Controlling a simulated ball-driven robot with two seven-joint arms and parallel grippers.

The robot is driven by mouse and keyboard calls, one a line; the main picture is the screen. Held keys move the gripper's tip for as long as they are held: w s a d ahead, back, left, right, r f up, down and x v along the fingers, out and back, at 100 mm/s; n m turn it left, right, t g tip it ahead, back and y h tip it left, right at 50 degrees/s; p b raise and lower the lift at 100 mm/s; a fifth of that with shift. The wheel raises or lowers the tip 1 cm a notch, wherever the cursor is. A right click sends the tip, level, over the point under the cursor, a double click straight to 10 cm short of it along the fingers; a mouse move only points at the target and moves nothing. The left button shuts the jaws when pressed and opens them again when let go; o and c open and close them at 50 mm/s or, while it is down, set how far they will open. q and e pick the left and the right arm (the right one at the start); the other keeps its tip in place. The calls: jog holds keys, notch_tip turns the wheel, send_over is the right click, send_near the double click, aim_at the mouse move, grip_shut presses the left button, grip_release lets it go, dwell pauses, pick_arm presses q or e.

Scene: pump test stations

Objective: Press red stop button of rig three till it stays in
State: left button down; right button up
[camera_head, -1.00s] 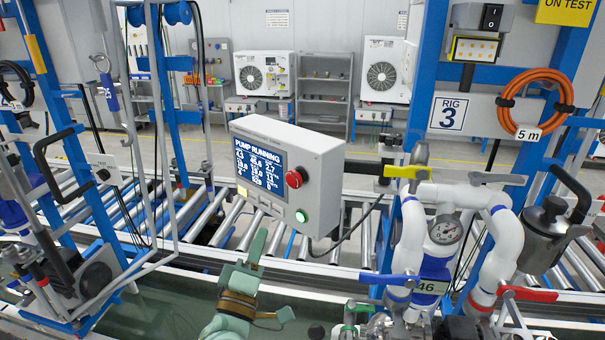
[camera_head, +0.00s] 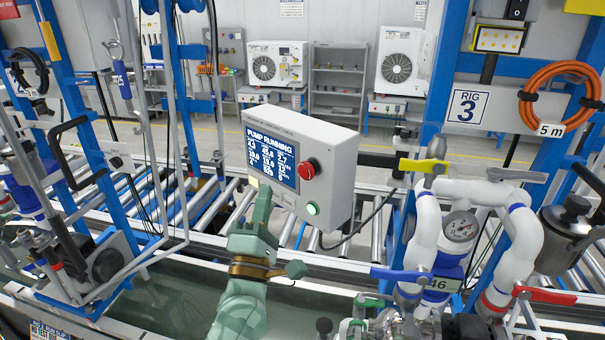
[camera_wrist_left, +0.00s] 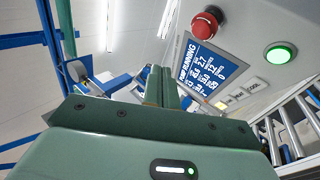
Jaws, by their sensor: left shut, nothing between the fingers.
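The grey control box (camera_head: 335,150) hangs in the middle of the head view. Its screen (camera_head: 270,157) reads PUMP RUNNING. The red stop button (camera_head: 307,169) sits right of the screen, above a lit green button (camera_head: 312,208). In the left wrist view the red button (camera_wrist_left: 206,23) is at the top, with the green button (camera_wrist_left: 280,54) to its right. My left gripper (camera_head: 263,194) is shut and empty, pointing up in front of the box's lower left part. Its fingertips (camera_wrist_left: 162,75) appear below and left of the red button, apart from it. My right gripper is not in view.
A RIG 3 sign (camera_head: 467,106) hangs on the blue frame at right. White pipes with a gauge (camera_head: 461,227) and coloured valve levers stand right of the box. Rollers (camera_head: 210,207) run behind it. A blue frame with hoses stands at left.

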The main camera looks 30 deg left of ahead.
aim_at(300, 164)
pick_arm(q)
jog(key=w+d, duration=0.2)
jog(key=w, duration=0.4)
jog(key=shift+w+b, duration=0.2)
jog(key=shift+b, duration=0.15)
dwell(1.7)
jog(key=shift+w+d, duration=0.1)
jog(key=shift+w, duration=0.3)
jog(key=shift+w+d, duration=0.1)
jog(key=shift+w, duration=0.3)
dwell(0.7)
jog(key=shift+s, duration=0.1)
jog(key=shift+s+a+p, duration=0.25)
jog(key=shift+s+p, duration=0.2)
jog(key=shift+s, duration=0.3)
